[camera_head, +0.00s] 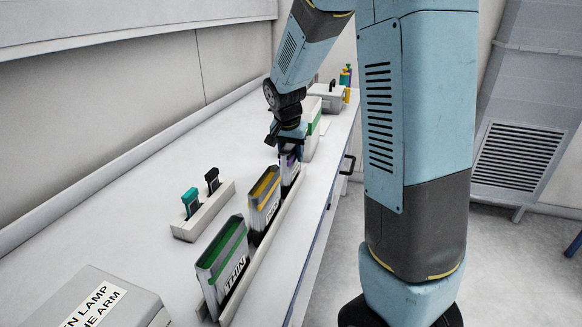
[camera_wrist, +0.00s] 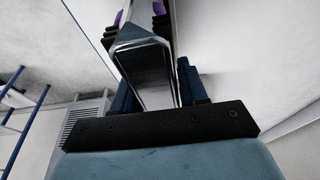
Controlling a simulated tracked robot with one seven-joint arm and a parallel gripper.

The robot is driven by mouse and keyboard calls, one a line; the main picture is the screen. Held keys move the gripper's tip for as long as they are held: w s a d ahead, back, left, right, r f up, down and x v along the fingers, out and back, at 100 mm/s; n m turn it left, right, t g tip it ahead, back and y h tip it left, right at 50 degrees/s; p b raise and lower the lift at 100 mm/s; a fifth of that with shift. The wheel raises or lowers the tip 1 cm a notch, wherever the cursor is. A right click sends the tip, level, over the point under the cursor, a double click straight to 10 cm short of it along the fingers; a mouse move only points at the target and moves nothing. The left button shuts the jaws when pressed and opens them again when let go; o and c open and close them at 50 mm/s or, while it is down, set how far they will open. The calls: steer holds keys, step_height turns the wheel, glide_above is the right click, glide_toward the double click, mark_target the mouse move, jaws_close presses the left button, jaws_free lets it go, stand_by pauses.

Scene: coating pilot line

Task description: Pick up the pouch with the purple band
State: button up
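The pouch with the purple band (camera_head: 289,168) stands upright at the far end of a row of pouches in a long pale rack (camera_head: 268,254) on the bench. My gripper (camera_head: 290,146) points down directly over it and hides its top. In the wrist view, a dark, silver-rimmed shape (camera_wrist: 146,70), apparently this pouch's top, lies between the fingers of my gripper (camera_wrist: 138,24). Bits of purple show beside both dark fingertips. I cannot tell whether the fingers press on the pouch or stand open around it.
A yellow-banded pouch (camera_head: 264,202) and a green-banded pouch marked THIN (camera_head: 223,264) stand nearer in the row. A small holder (camera_head: 202,216) with teal and black items is to their left. A labelled grey box (camera_head: 92,304) is in front. Bins and bottles stand at the bench's far end.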

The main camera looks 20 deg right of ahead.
jaws_close()
stand_by(0.3)
